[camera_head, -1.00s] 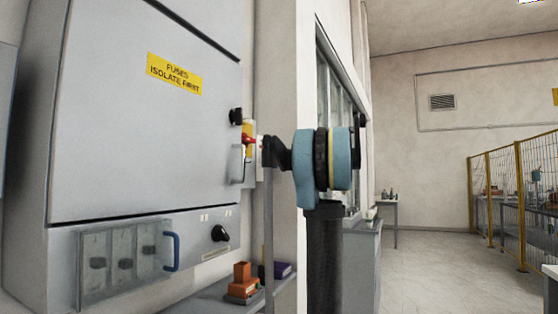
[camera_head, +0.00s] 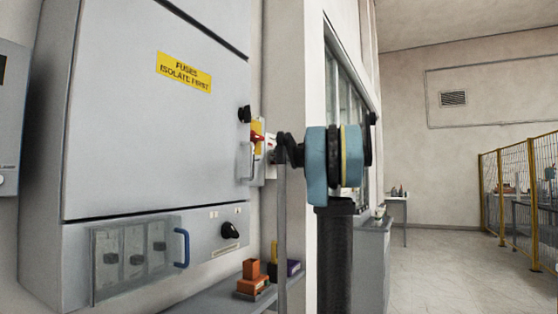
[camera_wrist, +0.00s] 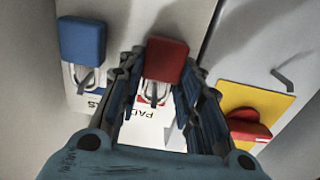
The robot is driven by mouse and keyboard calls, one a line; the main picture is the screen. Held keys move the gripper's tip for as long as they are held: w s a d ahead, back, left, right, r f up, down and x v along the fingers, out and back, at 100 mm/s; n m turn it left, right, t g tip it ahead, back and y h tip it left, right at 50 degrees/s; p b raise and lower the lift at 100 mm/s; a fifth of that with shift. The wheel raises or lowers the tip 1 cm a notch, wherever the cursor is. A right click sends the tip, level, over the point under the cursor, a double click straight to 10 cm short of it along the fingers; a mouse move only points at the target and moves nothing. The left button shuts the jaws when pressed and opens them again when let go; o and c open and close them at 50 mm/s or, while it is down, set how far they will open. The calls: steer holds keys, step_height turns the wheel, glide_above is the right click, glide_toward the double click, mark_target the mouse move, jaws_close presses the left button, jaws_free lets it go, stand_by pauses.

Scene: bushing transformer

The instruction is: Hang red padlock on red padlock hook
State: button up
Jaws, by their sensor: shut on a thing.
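The red padlock (camera_wrist: 166,60) is between the two fingers of my gripper (camera_wrist: 161,78) in the wrist view, and the gripper is shut on it. Its metal shackle (camera_wrist: 155,93) shows below the red body, against a white plate with partly hidden lettering. The red padlock hook is not clearly distinguishable there, and I cannot tell whether the shackle is around it. A blue padlock (camera_wrist: 83,40) hangs on the same plate to the left. In the head view my arm mostly hides the gripper, which is close to the wall plate beside the cabinet.
A red rotary switch (camera_wrist: 248,124) on a yellow plate (camera_wrist: 262,103) is just right of my gripper. The large grey cabinet (camera_head: 150,120) stands at left in the head view. Below it, a shelf (camera_head: 215,297) holds orange blocks (camera_head: 252,278). Open floor lies at right.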

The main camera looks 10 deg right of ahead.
stand_by(0.4)
steer(key=o, duration=1.2)
steer(key=v, duration=1.2)
